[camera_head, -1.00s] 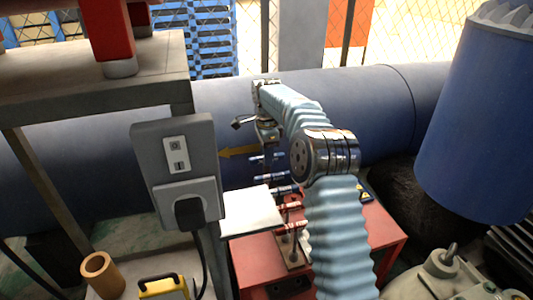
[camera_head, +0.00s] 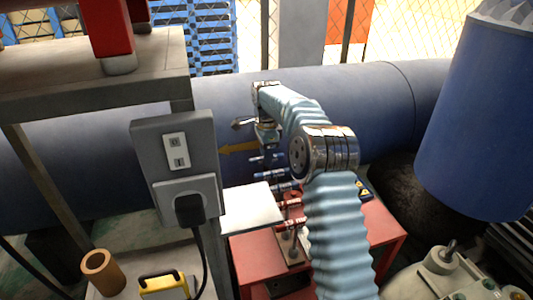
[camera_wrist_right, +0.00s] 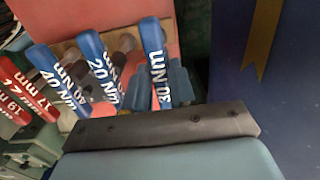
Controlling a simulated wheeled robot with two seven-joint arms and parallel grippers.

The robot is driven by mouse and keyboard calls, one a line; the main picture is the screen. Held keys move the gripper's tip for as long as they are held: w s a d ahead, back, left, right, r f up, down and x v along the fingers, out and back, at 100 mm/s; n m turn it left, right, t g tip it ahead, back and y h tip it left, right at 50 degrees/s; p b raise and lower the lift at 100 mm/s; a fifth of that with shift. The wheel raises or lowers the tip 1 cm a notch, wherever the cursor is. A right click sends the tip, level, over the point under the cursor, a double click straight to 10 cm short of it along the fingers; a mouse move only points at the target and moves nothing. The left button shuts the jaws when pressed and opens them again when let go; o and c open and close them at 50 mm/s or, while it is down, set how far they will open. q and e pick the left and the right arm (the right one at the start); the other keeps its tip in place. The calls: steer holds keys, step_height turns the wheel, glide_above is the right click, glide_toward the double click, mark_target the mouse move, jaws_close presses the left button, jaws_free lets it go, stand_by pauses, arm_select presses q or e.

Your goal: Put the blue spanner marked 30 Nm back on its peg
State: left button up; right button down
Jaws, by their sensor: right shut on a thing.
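The blue spanner marked 30 Nm (camera_wrist_right: 156,62) stands at the right end of a row of spanners in the right wrist view, its label upright along the handle. My right gripper (camera_wrist_right: 158,88) is shut on it, with blue-grey fingers on both sides of the handle. Its lower end and its peg are hidden behind the dark gripper edge. In the head view my right gripper (camera_head: 266,140) is at the far end of the rack, above the blue handles; the held spanner is hard to make out there. My left gripper is not in view.
Blue spanners marked 20 Nm (camera_wrist_right: 100,65) and 40 Nm (camera_wrist_right: 52,78) stand just left of the held one. Red-handled spanners (camera_wrist_right: 32,90) are further left. The rack stands on a red cabinet (camera_head: 255,262). A grey socket post (camera_head: 150,150) and a large blue pipe (camera_head: 235,100) are near.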

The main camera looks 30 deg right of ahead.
steer(key=shift+f, duration=0.4)
steer(key=c, duration=0.9)
jaws_free()
steer(key=shift+o, duration=0.2)
step_height(320, 180, up, 14)
steer(key=shift+f, duration=0.15)
steer(key=shift+s+a, duration=0.1)
steer(key=shift+s, duration=0.05)
